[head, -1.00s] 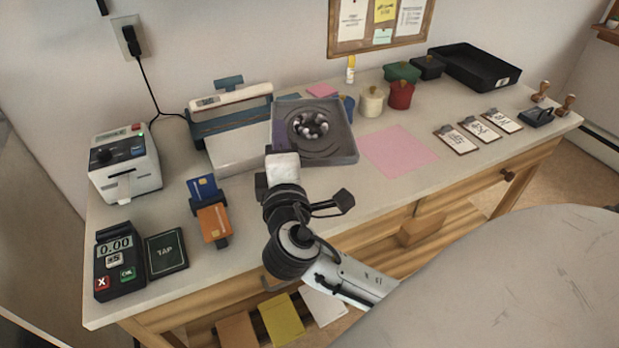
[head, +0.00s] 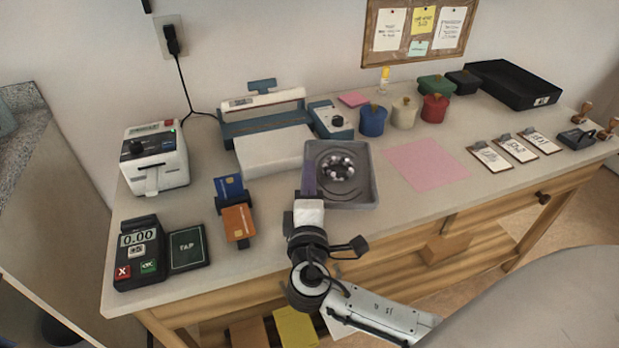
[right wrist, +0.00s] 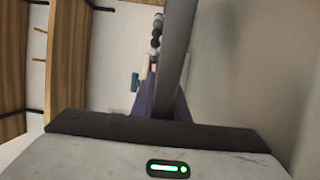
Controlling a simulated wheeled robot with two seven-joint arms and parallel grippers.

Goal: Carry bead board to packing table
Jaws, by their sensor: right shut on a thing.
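The bead board (head: 355,191) is a grey, shallow square tray with a ring of black, white and grey beads (head: 341,167) at its middle. My right gripper (head: 309,180) is shut on its left edge, with a purple finger showing there. The board appears held over the front part of the wooden table (head: 420,208); its exact height is hard to tell. In the right wrist view the board (right wrist: 177,60) shows edge-on between the purple fingers (right wrist: 163,98), with a few beads beside it. My left gripper is not in view.
Behind the board stand a blue-and-white sealer (head: 265,112), a small device (head: 331,121) and lidded jars (head: 402,113). A pink sheet (head: 427,164) lies right, card readers (head: 140,255) left. A speckled grey surface (head: 25,125) shows at the far left.

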